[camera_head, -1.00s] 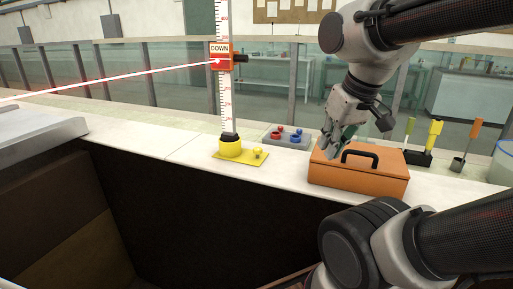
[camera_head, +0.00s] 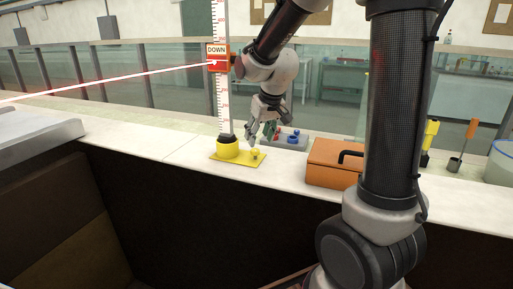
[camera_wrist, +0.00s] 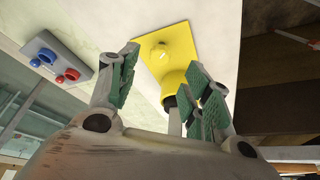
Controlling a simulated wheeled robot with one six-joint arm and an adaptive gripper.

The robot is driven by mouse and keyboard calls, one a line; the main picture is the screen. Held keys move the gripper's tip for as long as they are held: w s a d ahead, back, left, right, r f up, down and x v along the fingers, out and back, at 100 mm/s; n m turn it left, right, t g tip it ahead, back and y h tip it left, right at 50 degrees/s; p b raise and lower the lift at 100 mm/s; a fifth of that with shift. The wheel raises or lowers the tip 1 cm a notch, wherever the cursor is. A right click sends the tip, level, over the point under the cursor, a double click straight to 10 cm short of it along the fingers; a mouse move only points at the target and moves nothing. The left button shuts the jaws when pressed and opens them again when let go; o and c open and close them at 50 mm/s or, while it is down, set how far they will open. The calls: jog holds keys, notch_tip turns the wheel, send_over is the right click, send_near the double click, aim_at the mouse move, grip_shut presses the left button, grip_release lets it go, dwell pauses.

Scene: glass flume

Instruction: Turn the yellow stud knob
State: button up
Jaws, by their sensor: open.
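The yellow stud knob (camera_head: 255,153) stands on a yellow base plate (camera_head: 228,157) at the foot of a white graduated staff (camera_head: 221,100). In the wrist view the round knob (camera_wrist: 160,53) shows on the plate (camera_wrist: 183,42), beyond my fingertips. A yellow collar (camera_wrist: 176,83) sits beside it, partly hidden by a finger. My gripper (camera_head: 263,137) is open and empty, just above and beside the knob. In the wrist view its green-padded fingers (camera_wrist: 163,80) are spread apart, not touching the knob.
A grey box with red and blue knobs (camera_head: 292,140) stands behind my gripper. An orange toolbox (camera_head: 330,163) is to the right. A red block marked DOWN (camera_head: 217,58) is on the staff, with a red beam reaching it. The ledge left of the plate is clear.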

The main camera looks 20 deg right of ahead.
aim_at(256, 150)
jog(key=x, duration=0.5)
jog(key=shift+f, duration=0.4)
jog(key=c, duration=1)
jog(key=shift+c, duration=0.2)
jog(key=shift+n, duration=0.3)
